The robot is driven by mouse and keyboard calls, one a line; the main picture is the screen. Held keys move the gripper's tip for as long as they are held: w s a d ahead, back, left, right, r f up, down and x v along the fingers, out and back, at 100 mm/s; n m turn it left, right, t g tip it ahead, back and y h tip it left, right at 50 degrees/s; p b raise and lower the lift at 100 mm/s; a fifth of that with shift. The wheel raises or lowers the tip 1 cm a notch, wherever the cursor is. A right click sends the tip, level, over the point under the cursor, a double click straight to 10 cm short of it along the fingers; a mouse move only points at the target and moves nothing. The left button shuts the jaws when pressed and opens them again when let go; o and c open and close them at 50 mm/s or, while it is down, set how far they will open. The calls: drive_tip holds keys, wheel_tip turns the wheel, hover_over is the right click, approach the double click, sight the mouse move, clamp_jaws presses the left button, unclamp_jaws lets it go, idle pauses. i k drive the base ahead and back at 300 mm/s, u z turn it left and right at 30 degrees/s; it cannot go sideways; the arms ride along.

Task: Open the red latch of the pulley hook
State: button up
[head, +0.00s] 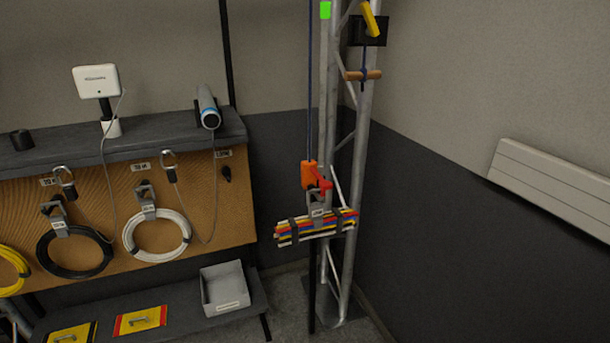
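The pulley hook (309,174) is an orange block hanging on a dark blue rope in front of the metal truss. Its red latch (322,183) sticks out at the lower right side of the orange block. A grey metal clamp (316,213) hangs just below the hook, on a bundle of coloured cables (289,230) with dark straps. The image is too small to tell how the latch sits against the hook. My gripper is not in view.
The truss (365,130) carries a wooden toggle (365,75) and a yellow lever (370,18) higher up. At left, a pegboard (200,200) holds coiled cables below a dark shelf (60,150). A grey bin (226,307) stands on the low shelf. A white wall panel (550,180) is at right.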

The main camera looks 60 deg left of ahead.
sight(324, 185)
drive_tip(key=u, duration=0.7)
drive_tip(key=i, duration=0.75)
drive_tip(key=u, duration=0.85)
